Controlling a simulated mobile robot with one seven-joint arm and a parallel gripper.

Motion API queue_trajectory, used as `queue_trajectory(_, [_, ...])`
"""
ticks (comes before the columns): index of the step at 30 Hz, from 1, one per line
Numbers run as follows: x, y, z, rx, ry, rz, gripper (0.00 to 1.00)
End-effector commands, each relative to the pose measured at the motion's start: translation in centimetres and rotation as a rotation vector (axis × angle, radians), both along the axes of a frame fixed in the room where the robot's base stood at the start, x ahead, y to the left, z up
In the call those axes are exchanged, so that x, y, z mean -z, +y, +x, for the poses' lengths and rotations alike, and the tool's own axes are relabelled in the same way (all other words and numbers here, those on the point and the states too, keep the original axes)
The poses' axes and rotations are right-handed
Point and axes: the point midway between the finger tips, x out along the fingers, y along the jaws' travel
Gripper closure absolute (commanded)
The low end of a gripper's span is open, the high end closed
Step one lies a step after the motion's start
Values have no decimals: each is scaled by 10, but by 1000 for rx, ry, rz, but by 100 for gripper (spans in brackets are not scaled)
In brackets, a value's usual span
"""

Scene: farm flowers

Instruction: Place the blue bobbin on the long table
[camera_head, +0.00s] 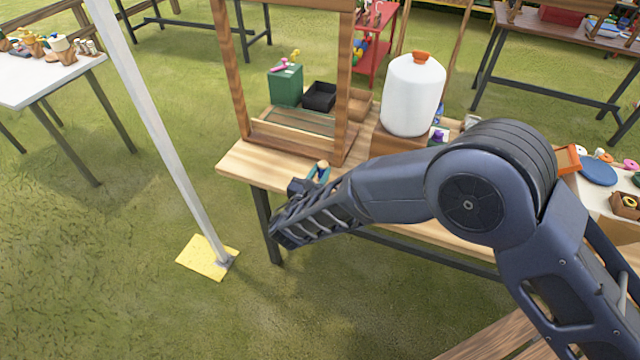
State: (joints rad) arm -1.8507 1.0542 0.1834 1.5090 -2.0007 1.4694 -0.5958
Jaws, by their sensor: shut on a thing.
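My arm reaches in from the right, and my gripper (312,182) is at its far end, over the front left part of a long wood-topped table (243,165). My gripper is shut on a small blue-and-tan thing, which looks like the blue bobbin (321,171); only part of it shows past the fingers. I cannot tell whether the bobbin touches the tabletop or is held just above it. My forearm hides part of the table's front edge.
A wooden frame (232,75) stands on the table just behind my gripper. A white jug (412,95) with an orange cap stands right of it. A green box (286,85) and a black box (319,97) are behind. A pale pole (160,125) rises left of the table.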

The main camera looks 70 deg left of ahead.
Motion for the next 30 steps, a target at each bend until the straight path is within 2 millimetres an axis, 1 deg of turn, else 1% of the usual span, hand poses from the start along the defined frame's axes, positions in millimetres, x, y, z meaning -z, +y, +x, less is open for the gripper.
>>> queue_trajectory(7, [15, 0, 0, 0, -1, -1, 98])
queue_trajectory(12, [37, 0, 0, 1, -1, -1, 98])
queue_trajectory(15, [45, 0, 0, 0, -1, -1, 98])
queue_trajectory(26, [48, 0, 0, 0, -1, 0, 98])
queue_trajectory(27, [47, 0, 0, 0, -1, 1, 69])
queue_trajectory(29, [47, 0, 0, 0, -1, 1, 57])
queue_trajectory(30, [47, 0, 0, 0, -1, 1, 56])
